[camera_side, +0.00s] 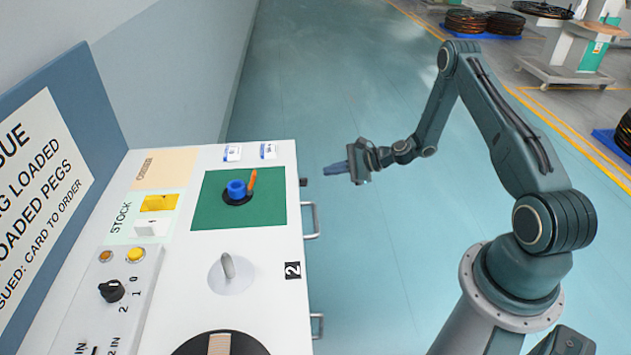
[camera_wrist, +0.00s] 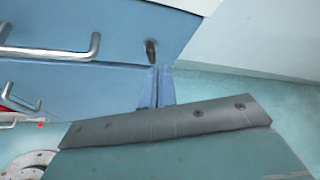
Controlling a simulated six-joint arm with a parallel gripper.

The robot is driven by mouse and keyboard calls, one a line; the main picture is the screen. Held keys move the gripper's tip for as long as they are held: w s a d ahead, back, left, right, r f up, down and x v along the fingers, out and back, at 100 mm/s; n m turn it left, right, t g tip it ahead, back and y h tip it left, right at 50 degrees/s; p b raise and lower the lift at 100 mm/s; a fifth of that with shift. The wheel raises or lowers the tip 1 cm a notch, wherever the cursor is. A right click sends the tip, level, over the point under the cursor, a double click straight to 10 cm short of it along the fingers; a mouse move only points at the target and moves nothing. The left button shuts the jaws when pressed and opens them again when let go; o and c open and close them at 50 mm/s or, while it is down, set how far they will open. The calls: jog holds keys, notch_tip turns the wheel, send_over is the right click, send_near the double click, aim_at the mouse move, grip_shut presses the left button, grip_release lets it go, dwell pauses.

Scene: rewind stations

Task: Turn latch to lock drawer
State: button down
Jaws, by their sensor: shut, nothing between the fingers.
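The latch (camera_wrist: 151,50) is a small dark tab on the blue front of the station, to the right of a drawer handle (camera_wrist: 60,50) in the wrist view. It looks roughly upright, slightly tilted. In the side view the latch (camera_side: 303,182) is a dark stub at the table's front edge, with the drawer handle (camera_side: 312,220) near it. My gripper (camera_side: 326,169) points at the front, a short gap from the latch. In the wrist view its blue fingers (camera_wrist: 160,72) are together and empty, apart from the latch.
The white worktop (camera_side: 270,310) carries a green mat (camera_side: 265,212) with a blue peg part (camera_side: 236,188), and a grey knob (camera_side: 228,266). A lower handle (camera_side: 318,325) sticks out of the front. The floor around my gripper is clear.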

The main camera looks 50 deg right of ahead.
jog(key=shift+w+a, duration=1.95)
jog(key=shift+a, duration=0.05)
jog(key=shift+f, duration=0.3)
jog(key=shift+s+a+f, duration=0.25)
jog(key=shift+s+a, duration=0.25)
jog(key=shift+s+a+f, duration=0.3)
jog(key=shift+f, duration=0.15)
dwell(0.5)
jog(key=shift+s+a+r, duration=0.2)
jog(key=shift+r, duration=0.1)
dwell(0.6)
jog(key=shift+s+d, duration=2.1)
